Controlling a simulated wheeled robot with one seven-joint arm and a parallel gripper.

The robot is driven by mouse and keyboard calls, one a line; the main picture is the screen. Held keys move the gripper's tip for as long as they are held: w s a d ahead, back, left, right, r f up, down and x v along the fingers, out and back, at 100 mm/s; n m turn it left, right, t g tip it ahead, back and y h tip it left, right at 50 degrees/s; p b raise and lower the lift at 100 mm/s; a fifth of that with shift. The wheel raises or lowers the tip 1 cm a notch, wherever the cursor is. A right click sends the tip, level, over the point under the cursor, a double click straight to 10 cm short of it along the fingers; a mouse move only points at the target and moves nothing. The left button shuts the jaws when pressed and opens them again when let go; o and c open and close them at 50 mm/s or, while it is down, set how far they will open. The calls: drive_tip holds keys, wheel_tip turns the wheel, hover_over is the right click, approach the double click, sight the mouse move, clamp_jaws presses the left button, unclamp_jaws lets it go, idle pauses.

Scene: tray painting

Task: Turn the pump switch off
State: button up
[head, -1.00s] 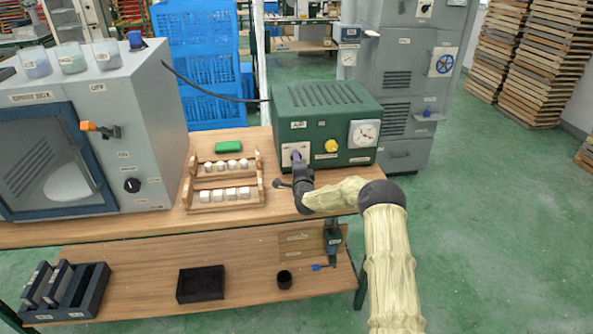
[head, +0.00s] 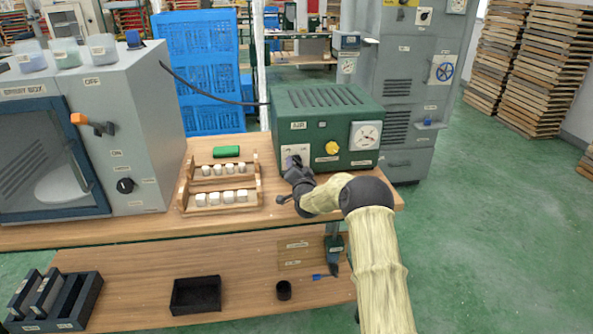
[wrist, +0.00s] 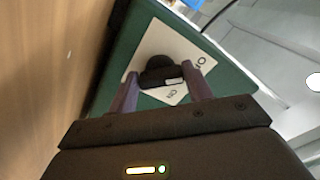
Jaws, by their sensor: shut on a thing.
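A pale switch plate (head: 303,149) is at the left of that front. In the wrist view the plate (wrist: 184,46) carries a black rotary switch (wrist: 158,70) and small printed labels. My gripper (head: 292,162) reaches the plate from the front. In the wrist view my gripper (wrist: 163,84) has one finger on each side of the switch, shut on it. In the head view the switch is largely hidden by the gripper.
The grey spray box (head: 128,115) fills the bench's left side. The floor to the right is clear.

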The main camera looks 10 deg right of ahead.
drive_tip(key=shift+f, duration=0.25)
drive_tip(key=o, duration=1)
drive_tip(key=shift+r, duration=0.15)
drive_tip(key=s, duration=1.7)
drive_tip(key=shift+s+b, duration=0.3)
drive_tip(key=shift+b, duration=0.1)
